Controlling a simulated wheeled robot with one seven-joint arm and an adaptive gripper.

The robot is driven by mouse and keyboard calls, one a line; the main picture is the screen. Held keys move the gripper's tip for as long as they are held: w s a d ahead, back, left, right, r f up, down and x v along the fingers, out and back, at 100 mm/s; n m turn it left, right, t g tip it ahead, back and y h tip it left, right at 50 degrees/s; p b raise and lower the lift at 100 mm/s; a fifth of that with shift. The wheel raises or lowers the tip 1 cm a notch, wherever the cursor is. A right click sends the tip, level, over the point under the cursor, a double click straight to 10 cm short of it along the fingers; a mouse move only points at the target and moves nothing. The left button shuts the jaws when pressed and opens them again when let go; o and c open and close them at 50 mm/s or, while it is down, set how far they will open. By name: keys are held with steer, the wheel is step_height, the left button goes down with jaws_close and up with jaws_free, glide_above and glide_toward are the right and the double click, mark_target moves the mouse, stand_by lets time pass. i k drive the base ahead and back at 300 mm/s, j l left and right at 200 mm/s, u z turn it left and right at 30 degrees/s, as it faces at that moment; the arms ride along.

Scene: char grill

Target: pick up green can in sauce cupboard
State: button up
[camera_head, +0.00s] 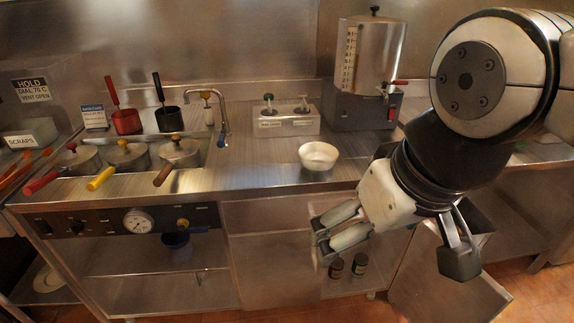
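Two small dark cans stand side by side in the open sauce cupboard under the counter. The right one looks green, the green can (360,265); the left one looks dark red, the red can (336,268). My gripper (322,238) is in front of the counter edge and appears above the cans in the picture. Its two pale fingers are apart with nothing seen between them, and it does not touch either can. The cupboard's inner left side is partly hidden by a steel panel.
The cupboard door (425,275) hangs open to the right. A white bowl (318,157) sits on the counter (255,180) above. The floor shows at the lower right.

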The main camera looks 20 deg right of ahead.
mark_target(361, 259)
steer(key=z, duration=0.85)
steer(key=i, duration=0.8)
